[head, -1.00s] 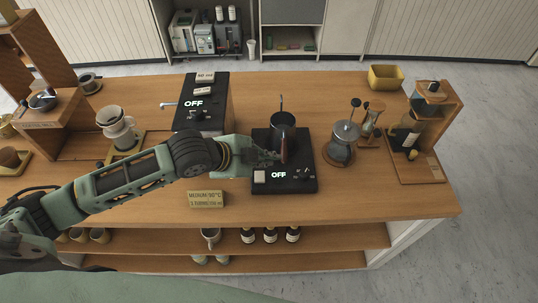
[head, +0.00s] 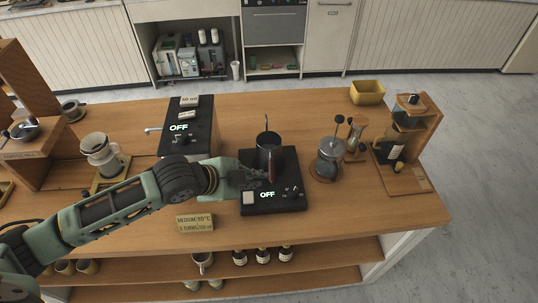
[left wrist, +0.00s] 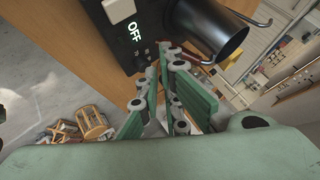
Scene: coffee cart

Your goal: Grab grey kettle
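The grey kettle (head: 268,153), dark with a thin spout and a brown upright handle, stands on a black heating base (head: 290,196) near the middle of the counter. Its open top and the base's OFF sign also show in the left wrist view, with the kettle (left wrist: 215,30) at the top. My left gripper (head: 258,178) reaches in from the left, with its fingertips at the handle. In the left wrist view its fingers (left wrist: 170,75) come close together beside the handle. Whether they grip it is unclear. My right gripper is not in view.
A black box marked OFF (head: 198,120) stands left of the kettle. A glass pour-over jug (head: 103,157) is farther left. A French press (head: 329,158) stands to the right, near a wooden stand (head: 405,180). A small sign (head: 195,223) lies at the front. The counter front right is clear.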

